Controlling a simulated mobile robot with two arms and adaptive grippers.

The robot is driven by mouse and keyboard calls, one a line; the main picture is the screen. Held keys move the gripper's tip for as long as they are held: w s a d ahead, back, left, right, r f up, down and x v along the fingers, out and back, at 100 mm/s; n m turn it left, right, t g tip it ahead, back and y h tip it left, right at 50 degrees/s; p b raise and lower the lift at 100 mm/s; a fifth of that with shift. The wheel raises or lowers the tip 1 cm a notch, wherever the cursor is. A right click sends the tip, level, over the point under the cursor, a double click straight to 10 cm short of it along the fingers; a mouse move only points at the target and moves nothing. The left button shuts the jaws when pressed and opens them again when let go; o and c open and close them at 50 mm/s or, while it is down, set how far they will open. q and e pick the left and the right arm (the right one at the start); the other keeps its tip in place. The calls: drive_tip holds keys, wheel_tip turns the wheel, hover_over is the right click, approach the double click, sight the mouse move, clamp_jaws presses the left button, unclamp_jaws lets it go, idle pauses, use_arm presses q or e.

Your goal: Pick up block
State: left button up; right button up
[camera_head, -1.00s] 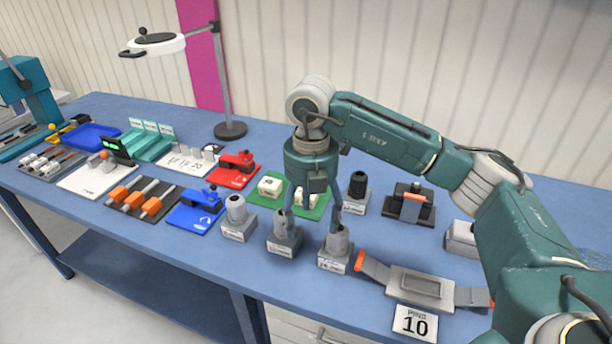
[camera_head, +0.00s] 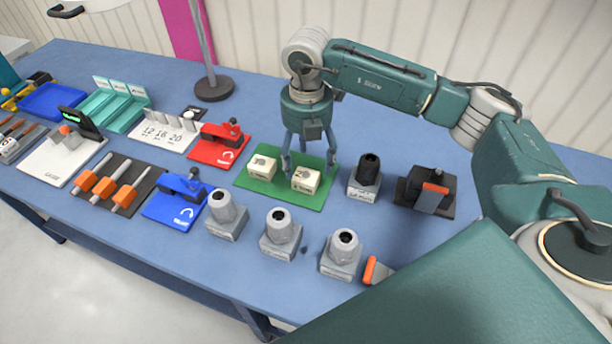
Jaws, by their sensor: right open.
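Two cream blocks sit on a green board: a left block (camera_head: 262,168) and a right block (camera_head: 305,180). The green board (camera_head: 258,188) lies on the blue table. My right gripper (camera_head: 308,172) points down over the board with its fingers apart. One finger comes down between the two blocks and the other toward the far right side of the right block. Whether the fingers touch the block cannot be told. The right block still rests on the board. My left gripper is not in view.
Several grey holders (camera_head: 281,234) stand along the front, with a black-topped one (camera_head: 366,176) right of the board. A red device (camera_head: 219,145) and a blue device (camera_head: 175,201) lie left. A lamp base (camera_head: 214,88) stands behind.

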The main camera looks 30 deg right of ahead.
sight(306, 176)
drive_tip(key=shift+f, duration=0.3)
wheel_tip(306, 176, down, 4)
drive_tip(key=p, duration=0.2)
drive_tip(key=shift+w+f+p, duration=0.1)
drive_tip(key=shift+f+p, duration=0.1)
drive_tip(key=shift+p, duration=0.15)
drive_tip(key=shift+f, duration=0.3)
drive_tip(key=shift+w+f, duration=0.1)
drive_tip(key=shift+c, duration=1)
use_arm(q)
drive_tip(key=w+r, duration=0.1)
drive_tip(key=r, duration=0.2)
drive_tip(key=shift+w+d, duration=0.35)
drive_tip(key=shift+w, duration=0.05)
use_arm(e)
drive_tip(key=c, duration=1.2)
